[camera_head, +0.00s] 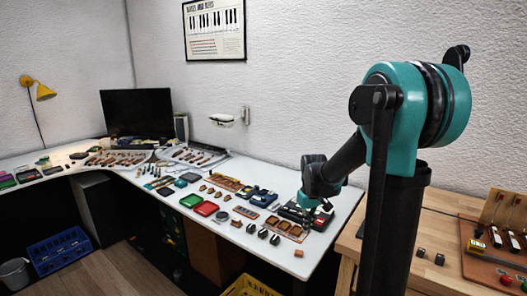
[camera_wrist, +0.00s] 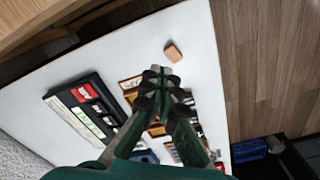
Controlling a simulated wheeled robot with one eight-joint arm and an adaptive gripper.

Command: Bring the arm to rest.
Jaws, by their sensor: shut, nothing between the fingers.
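My gripper (camera_wrist: 161,76) is shut and empty, pointing down above the white table (camera_head: 335,222) near its right end. In the head view my gripper (camera_head: 309,207) hangs over the parts there, and the arm bends down to it from the right. A brown block (camera_wrist: 173,52) lies on the table just beyond the fingertips in the wrist view.
A wooden bench (camera_head: 400,262) with a board of parts stands at right. A blue crate (camera_head: 60,250) and a yellow crate (camera_head: 250,287) are on the floor. A monitor (camera_head: 137,112) stands far left.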

